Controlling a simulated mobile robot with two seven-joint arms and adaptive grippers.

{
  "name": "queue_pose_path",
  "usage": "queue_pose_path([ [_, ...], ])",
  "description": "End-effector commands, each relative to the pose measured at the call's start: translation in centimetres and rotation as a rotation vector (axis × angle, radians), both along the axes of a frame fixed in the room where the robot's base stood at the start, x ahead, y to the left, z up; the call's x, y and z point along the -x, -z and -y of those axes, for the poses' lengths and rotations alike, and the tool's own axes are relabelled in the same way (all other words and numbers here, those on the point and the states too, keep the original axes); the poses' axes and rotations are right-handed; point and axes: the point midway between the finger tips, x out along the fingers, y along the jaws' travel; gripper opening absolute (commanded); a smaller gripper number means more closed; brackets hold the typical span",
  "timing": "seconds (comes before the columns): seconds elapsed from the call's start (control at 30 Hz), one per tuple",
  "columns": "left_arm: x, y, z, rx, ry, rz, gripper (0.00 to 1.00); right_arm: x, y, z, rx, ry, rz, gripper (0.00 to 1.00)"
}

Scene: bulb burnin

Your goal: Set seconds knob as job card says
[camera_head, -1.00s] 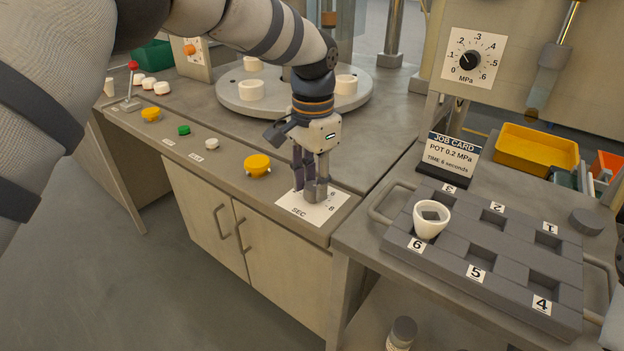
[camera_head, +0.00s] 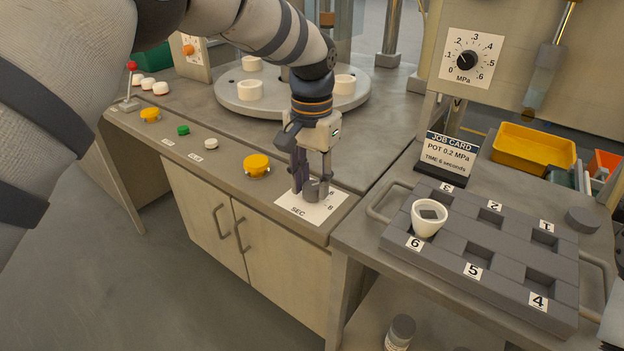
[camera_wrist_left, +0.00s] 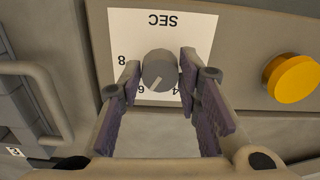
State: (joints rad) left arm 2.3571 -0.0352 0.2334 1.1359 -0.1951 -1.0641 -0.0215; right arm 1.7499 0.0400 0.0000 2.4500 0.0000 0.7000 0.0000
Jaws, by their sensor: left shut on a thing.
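The grey seconds knob (camera_wrist_left: 160,68) stands on a white SEC dial plate (camera_wrist_left: 120,25); the plate also shows in the head view (camera_head: 328,209). My left gripper (camera_head: 311,192) points down over the plate. In the left wrist view its two fingers (camera_wrist_left: 160,77) are shut on the knob, one on each side. The knob's light pointer line slants toward the lower left, between the 6 and the 4 and nearer the 6. The job card (camera_head: 447,157) reads POT 0.2 MPa, TIME 6 seconds.
A yellow button (camera_head: 257,166) sits left of the dial plate. A grey numbered tray (camera_head: 455,232) with a white cup (camera_head: 429,217) stands on the right-hand table. A pressure dial (camera_head: 467,61) is on the panel behind. A round turntable (camera_head: 300,97) lies beyond the gripper.

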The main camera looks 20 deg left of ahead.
Motion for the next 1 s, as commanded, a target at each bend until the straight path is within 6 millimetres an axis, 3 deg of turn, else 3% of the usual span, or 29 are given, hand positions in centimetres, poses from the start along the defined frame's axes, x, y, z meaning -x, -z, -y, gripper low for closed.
queue_pose_path([
  [0.17, 0.0, 0.1, -0.1, -0.002, 0.001, 0.000, 0.03, 0.0, 0.0, 0.0, 0.000, 0.000, -0.001, 0.40],
  [0.2, 0.0, 0.1, -0.1, -0.002, 0.001, 0.000, 0.40, 0.0, 0.0, 0.0, 0.000, 0.000, -0.001, 0.40],
  [0.27, 0.0, 0.1, -0.1, -0.002, 0.002, 0.000, 0.51, 0.0, 0.0, 0.0, 0.000, 0.000, -0.001, 0.40],
  [0.77, 0.0, -0.1, -0.1, -0.002, 0.001, 0.001, 0.51, 0.0, 0.0, 0.0, 0.000, 0.000, 0.000, 0.40],
  [0.87, -0.1, -1.4, -0.1, -0.001, 0.001, 0.003, 0.51, 0.0, 0.0, 0.0, 0.000, 0.000, 0.000, 0.40],
  [1.0, -0.2, -5.1, -0.1, -0.001, 0.001, 0.007, 0.51, 0.0, 0.0, 0.0, 0.000, 0.000, 0.000, 0.40],
])
